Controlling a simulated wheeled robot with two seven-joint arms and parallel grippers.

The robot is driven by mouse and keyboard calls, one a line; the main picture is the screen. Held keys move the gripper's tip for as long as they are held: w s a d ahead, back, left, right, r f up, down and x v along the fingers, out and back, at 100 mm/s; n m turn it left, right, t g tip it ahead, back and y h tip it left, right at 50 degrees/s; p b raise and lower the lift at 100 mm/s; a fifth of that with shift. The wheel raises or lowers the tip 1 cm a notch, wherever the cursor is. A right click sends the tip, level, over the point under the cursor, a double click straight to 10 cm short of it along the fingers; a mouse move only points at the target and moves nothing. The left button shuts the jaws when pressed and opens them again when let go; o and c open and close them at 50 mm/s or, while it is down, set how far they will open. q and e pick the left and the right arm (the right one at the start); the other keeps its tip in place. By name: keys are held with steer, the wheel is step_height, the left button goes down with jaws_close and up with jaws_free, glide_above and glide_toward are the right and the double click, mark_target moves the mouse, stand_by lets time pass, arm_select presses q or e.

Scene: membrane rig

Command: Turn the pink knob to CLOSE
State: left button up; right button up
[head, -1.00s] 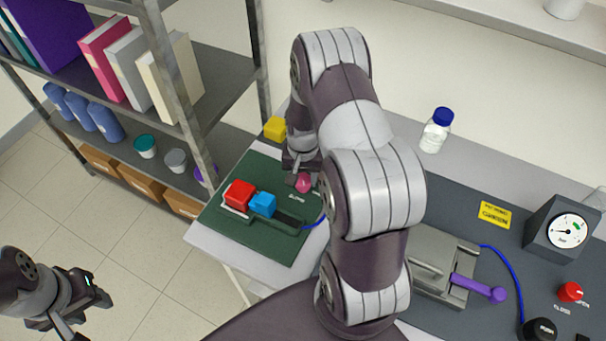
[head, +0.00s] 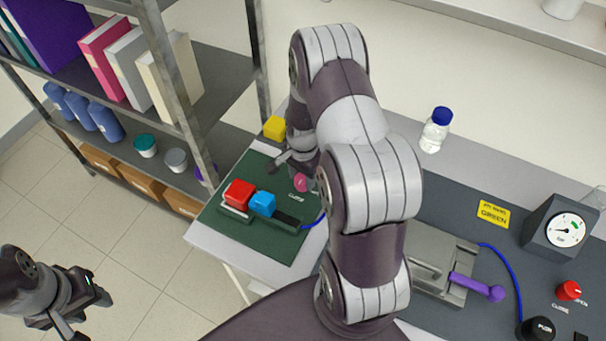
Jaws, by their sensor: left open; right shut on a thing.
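The pink knob (head: 300,182) stands on the green board (head: 220,237) at the left end of the bench, partly hidden by my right gripper and arm. A white label beside it seems to read CLOSE. My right gripper (head: 297,171) reaches down to the knob and is shut on it, turned so that one part sticks out to the left. The knob's pointer direction is too small to tell. My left gripper (head: 92,301) is open and empty over the floor at lower left, well away from the bench.
A red block (head: 240,193) and a blue block (head: 263,204) sit on a fixture on the board. A yellow block (head: 275,128) is behind. A bottle (head: 435,131), purple lever (head: 476,287), gauge (head: 566,230) and red knob (head: 568,290) are to the right.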

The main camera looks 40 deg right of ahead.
mark_target(302, 179)
stand_by(0.4)
steer(key=o, duration=0.9)
steer(key=shift+o, duration=0.8)
steer(key=shift+a+r, duration=0.1)
steer(key=shift+w+r, duration=0.1)
steer(key=shift+r, duration=0.3)
step_height(302, 179, up, 12)
steer(key=b, duration=0.2)
